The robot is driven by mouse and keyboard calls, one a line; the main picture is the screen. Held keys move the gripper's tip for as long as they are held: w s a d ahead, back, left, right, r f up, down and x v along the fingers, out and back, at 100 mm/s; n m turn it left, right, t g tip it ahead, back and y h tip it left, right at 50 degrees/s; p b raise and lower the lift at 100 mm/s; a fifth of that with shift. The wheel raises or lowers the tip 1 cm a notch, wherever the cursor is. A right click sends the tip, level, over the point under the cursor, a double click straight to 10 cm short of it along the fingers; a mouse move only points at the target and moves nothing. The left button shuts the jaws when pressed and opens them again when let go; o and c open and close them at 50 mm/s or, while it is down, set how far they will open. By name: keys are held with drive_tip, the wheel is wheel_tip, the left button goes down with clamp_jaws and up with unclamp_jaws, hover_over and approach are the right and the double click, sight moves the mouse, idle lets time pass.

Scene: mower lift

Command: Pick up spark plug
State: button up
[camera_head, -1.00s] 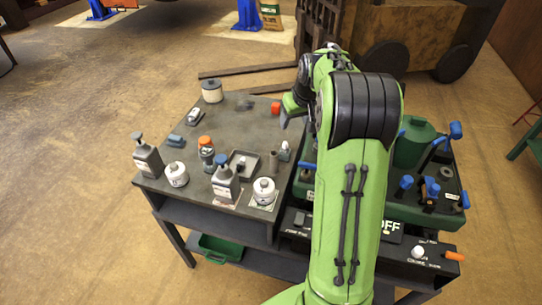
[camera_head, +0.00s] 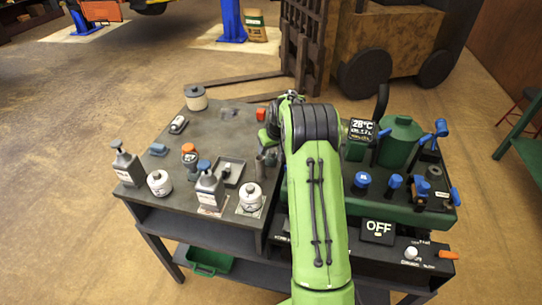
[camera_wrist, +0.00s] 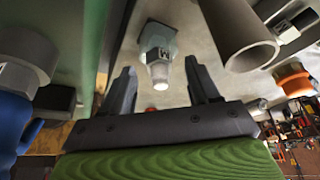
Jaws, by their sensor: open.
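A small pale piece with a grey collar, a lettered label and a narrow bright tip (camera_wrist: 158,62) looks like the spark plug, though I cannot be sure. In the wrist view it stands between and beyond the two dark fingers of my gripper (camera_wrist: 160,78). The fingers are spread and do not appear to touch it. In the head view my gripper (camera_head: 266,139) is mostly hidden by my arm, over the right part of the dark bench (camera_head: 205,130). The same piece is not clear there.
A grey tube (camera_wrist: 250,45) is close to the right finger. Several bottles, including a white jar (camera_head: 250,196), and a shallow tray (camera_head: 232,170) occupy the bench. A green station with blue-handled tools (camera_head: 405,208) and a temperature display (camera_head: 362,130) stands to the right.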

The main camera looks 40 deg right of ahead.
drive_tip(key=shift+c, duration=0.6)
clamp_jaws()
